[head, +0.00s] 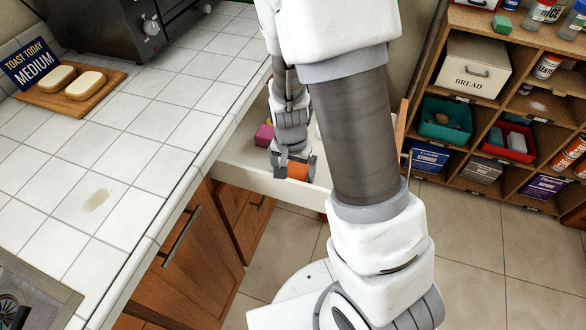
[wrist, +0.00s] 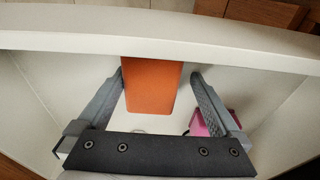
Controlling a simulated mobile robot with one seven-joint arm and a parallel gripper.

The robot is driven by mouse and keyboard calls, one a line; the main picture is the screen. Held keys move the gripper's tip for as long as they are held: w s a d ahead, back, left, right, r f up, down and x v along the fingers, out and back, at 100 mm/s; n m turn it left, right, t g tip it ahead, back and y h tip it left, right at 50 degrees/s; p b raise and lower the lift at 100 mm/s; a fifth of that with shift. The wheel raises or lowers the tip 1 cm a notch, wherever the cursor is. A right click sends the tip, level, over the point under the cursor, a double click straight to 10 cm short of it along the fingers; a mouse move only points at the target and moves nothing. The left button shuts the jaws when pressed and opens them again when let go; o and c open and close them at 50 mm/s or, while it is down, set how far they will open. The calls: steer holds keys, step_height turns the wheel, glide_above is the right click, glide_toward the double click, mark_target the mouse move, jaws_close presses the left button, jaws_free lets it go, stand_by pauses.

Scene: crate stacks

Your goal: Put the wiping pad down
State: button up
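An orange block, which I take to be the wiping pad (head: 298,170), is in the open white drawer (head: 245,178), close behind its front wall. It also shows in the wrist view (wrist: 152,85), between the fingers of my gripper (wrist: 157,90). The left finger is at the block's left side. A narrow gap shows between the block and the right finger, so my gripper looks open around it. In the head view my gripper (head: 296,165) points down into the drawer. The block's underside is hidden, so I cannot tell whether it rests on the drawer floor.
A pink block (head: 264,135) lies in the drawer, beside the right finger in the wrist view (wrist: 212,122). The tiled counter (head: 130,145) has a pale stain (head: 96,200) and a board with bread (head: 72,90). A shelf unit (head: 480,110) stands at the right.

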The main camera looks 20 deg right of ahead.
steer(key=shift+s+f, duration=0.2)
steer(key=shift+f, duration=0.2)
step_height(320, 180, up, 14)
steer(key=p, duration=0.5)
step_height(320, 180, up, 10)
steer(key=r+n+t+y, duration=0.1)
steer(key=n+t, duration=0.1)
steer(key=n, duration=0.1)
glide_above(291, 173)
steer(key=s, duration=0.4)
steer(key=s+d+r+n+t, duration=0.1)
steer(key=s+r+n, duration=0.3)
steer(key=s+r, duration=0.4)
steer(key=shift+s+r+t, duration=0.2)
steer(key=shift+s+t, duration=0.05)
steer(key=shift+t, duration=0.35)
step_height(291, 173, up, 7)
steer(key=p, duration=0.7)
